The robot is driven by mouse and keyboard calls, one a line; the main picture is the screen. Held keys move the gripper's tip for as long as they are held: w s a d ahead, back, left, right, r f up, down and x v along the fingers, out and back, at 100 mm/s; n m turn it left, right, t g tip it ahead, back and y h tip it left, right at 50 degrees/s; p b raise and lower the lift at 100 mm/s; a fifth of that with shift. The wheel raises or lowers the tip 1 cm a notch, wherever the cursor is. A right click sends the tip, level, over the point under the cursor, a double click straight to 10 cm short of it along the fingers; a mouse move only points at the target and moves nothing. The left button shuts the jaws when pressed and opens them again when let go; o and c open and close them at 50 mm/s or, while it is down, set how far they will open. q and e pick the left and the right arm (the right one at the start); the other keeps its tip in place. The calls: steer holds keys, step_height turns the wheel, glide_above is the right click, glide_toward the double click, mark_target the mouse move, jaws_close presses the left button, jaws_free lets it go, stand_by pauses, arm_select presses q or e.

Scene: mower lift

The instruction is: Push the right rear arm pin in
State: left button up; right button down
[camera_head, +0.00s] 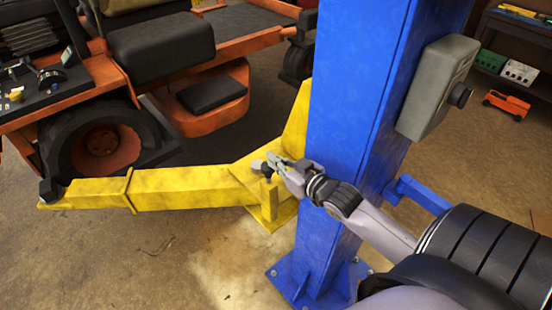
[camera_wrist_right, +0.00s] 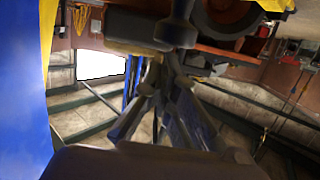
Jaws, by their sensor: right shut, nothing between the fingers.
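The right rear arm pin (camera_head: 266,170) has a dark round head. It stands upright at the pivot end of the yellow lift arm (camera_head: 175,193), beside the blue post. My right gripper (camera_head: 272,162) is shut and empty, with its fingertips right at the pin's head. I cannot tell whether they touch it. In the right wrist view, a dark knob that looks like the pin's head (camera_wrist_right: 177,32) shows just beyond the fingers (camera_wrist_right: 163,65). How deep the pin sits is hard to tell. My left gripper is not in view.
The blue post (camera_head: 345,120) stands close to my right forearm, with a grey control box (camera_head: 437,87) on its side. An orange mower (camera_head: 100,80) stands behind the yellow arm, its wheel near the arm's far end. The floor in front is clear.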

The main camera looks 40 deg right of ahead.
steer(key=shift+f, duration=0.15)
arm_select(q)
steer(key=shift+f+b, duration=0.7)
steer(key=shift+b, duration=0.05)
arm_select(e)
step_height(320, 180, down, 4)
steer(key=shift+r, duration=0.2)
steer(key=shift+w+r+p, duration=0.1)
steer(key=shift+r+p, duration=0.45)
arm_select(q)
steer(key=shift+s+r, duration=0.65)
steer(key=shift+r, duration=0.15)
arm_select(e)
steer(key=s+r, duration=0.5)
steer(key=s, duration=0.5)
steer(key=shift+d, duration=0.45)
